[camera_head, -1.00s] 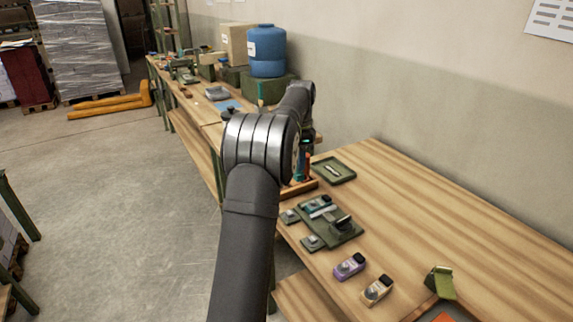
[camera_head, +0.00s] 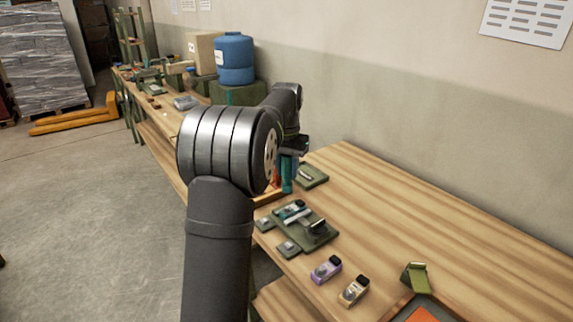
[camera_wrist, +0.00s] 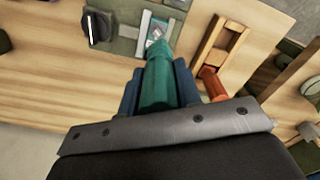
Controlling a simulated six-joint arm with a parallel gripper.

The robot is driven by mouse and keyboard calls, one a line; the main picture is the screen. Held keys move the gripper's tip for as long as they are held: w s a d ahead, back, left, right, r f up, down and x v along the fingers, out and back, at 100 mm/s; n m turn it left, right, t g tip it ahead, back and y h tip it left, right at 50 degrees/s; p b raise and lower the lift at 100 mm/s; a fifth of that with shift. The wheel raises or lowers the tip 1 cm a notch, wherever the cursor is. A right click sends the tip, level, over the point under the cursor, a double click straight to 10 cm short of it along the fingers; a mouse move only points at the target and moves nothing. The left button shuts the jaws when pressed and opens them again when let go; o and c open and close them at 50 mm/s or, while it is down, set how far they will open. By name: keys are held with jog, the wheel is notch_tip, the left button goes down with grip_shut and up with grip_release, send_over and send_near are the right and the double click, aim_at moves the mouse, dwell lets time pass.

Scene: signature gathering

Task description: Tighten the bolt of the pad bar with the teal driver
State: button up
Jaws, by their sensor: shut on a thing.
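The teal driver (camera_wrist: 158,85) is clasped between the two blue fingers of my gripper (camera_wrist: 157,88) in the wrist view. Its tip points toward a dark green board (camera_wrist: 122,38) that carries a pale bar in a teal frame (camera_wrist: 145,42), likely the pad bar. I cannot tell whether the tip touches it, and no bolt is clear. The teal part of the bar (camera_head: 291,209) shows there, and my fingers are mostly hidden.
A wooden rack (camera_wrist: 208,50) with an orange-red handle (camera_wrist: 213,84) stands right of the driver. A small green tray (camera_head: 312,177) lies behind the board. Purple (camera_head: 325,269) and tan (camera_head: 353,291) stamp-like blocks stand in front.

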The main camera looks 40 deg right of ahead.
aim_at(287, 184)
jog(key=shift+s+a+f+n, duration=0.1)
jog(key=shift+s+a+n, duration=0.2)
jog(key=shift+n, duration=0.7)
jog(key=shift+f, duration=3.4)
jog(key=m, duration=1.3)
jog(key=shift+m, duration=0.3)
jog(key=shift+n, duration=0.7)
jog(key=shift+r, duration=0.15)
jog(key=shift+r, duration=2.15)
jog(key=shift+d, duration=0.1)
